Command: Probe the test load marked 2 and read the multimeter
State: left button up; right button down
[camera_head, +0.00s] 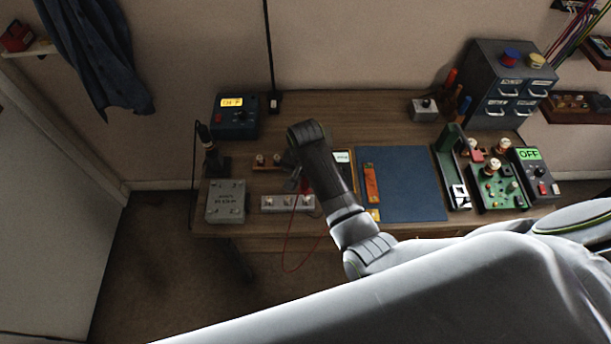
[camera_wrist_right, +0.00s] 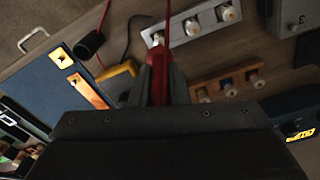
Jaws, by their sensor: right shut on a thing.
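My right gripper (camera_wrist_right: 159,85) is shut on a red probe (camera_wrist_right: 157,62), which points toward a pale strip with three white terminals (camera_wrist_right: 208,24). The probe tip is close to the strip's leftmost terminal in the wrist view; I cannot tell whether they touch. The strip is also in the head view (camera_head: 279,209), left of my right gripper (camera_head: 296,184). I cannot read which load is marked 2. A yellow object (camera_wrist_right: 116,84), possibly the multimeter, is partly hidden by the gripper in the wrist view; no reading shows on it. My left gripper is not in view.
A blue mat (camera_head: 412,190) lies right of my arm. A grey box (camera_head: 226,211) stands left of the strip. A blue instrument with a lit yellow display (camera_head: 232,130) stands behind. A box with a green OFF display (camera_head: 528,154) is at far right. A red lead (camera_head: 287,250) hangs over the front edge.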

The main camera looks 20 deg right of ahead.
jog(key=shift+f, duration=0.2)
dwell(4.5)
jog(key=shift+r, duration=0.1)
dwell(0.4)
jog(key=shift+r, duration=2.45)
